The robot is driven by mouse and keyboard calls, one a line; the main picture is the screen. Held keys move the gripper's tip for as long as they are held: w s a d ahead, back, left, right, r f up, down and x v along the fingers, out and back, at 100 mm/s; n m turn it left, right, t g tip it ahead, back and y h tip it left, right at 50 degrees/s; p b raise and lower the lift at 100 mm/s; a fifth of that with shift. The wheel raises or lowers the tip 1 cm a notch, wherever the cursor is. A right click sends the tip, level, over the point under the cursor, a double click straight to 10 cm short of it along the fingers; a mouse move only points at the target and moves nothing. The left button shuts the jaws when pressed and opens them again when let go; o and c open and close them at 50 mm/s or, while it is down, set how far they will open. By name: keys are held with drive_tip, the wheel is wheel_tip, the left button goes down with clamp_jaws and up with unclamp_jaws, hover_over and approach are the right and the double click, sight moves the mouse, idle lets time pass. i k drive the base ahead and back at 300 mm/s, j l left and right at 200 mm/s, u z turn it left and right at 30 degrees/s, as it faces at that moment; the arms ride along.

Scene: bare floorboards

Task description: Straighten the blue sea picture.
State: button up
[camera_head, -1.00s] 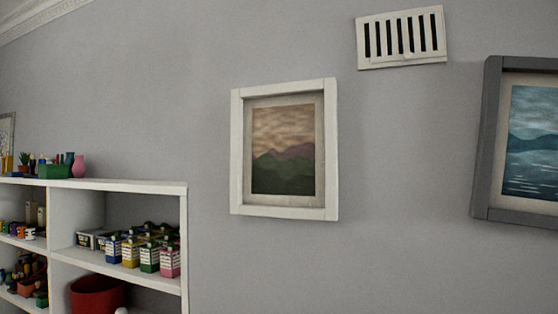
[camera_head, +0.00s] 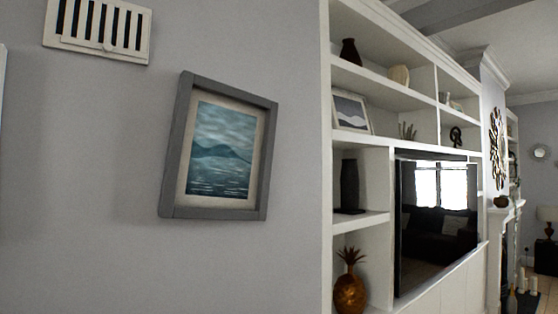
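The blue sea picture (camera_head: 220,150) hangs on the grey wall, left of centre in the head view. It has a grey frame, a pale mat and a print of blue-green water with dark hills under a cloudy sky. It hangs tilted, its top leaning to the right. My gripper is not in view, and nothing touches the picture.
A white slatted vent (camera_head: 98,30) is on the wall at upper left. A white built-in shelf unit (camera_head: 327,160) stands right of the picture, with a television (camera_head: 436,225), vases and a pineapple ornament (camera_head: 350,284). Bare wall surrounds the picture.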

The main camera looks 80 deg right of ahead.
sight(218, 166)
drive_tip(key=z, duration=2.05)
